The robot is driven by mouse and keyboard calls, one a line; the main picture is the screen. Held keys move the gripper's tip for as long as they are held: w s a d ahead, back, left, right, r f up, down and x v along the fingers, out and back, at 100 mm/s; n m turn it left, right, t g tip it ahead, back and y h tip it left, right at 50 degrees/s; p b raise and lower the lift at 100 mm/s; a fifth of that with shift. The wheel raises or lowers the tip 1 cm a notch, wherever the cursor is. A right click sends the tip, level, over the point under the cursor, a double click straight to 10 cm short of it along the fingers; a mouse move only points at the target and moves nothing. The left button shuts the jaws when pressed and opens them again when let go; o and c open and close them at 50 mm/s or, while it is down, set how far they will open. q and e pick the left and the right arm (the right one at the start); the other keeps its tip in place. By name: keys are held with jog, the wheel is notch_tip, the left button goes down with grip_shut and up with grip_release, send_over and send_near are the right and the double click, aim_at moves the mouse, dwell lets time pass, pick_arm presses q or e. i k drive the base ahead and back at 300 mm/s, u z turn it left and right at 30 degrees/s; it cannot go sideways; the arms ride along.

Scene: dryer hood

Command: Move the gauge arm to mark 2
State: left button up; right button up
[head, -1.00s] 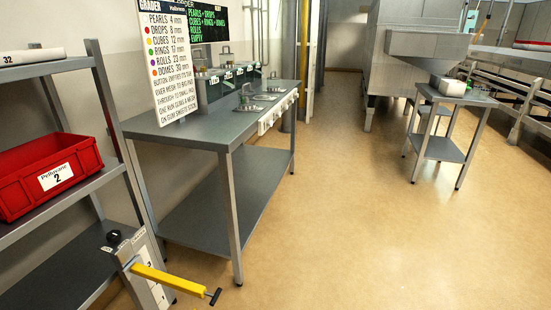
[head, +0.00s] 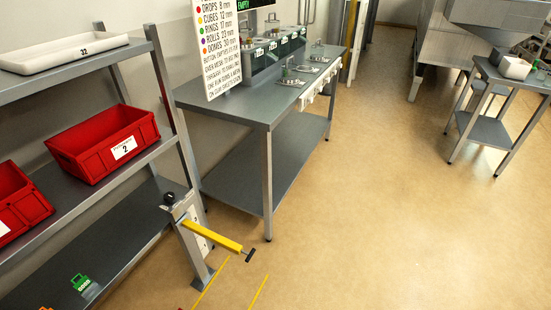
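The gauge arm (head: 212,235) is a yellow bar with a dark crosspiece at its outer end. It reaches out to the right and slightly down from a grey metal post (head: 189,245) at the right end of the shelf rack. A black knob (head: 169,198) sits on top of the post. A white plate (head: 197,222) on the post's right side is partly hidden by the bar, and its marks are too small to read. Neither of my grippers shows in the head view.
A shelf rack at the left holds red crates (head: 106,145) and a white tray (head: 65,54). A grey steel table (head: 250,107) stands behind the post. Yellow lines (head: 258,292) mark the floor near the post. The floor (head: 370,220) to the right is open.

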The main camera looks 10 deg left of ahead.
aim_at(186, 222)
jog(key=k, duration=1.35)
jog(key=z, duration=0.35)
jog(key=i, duration=0.95)
jog(key=z, duration=0.25)
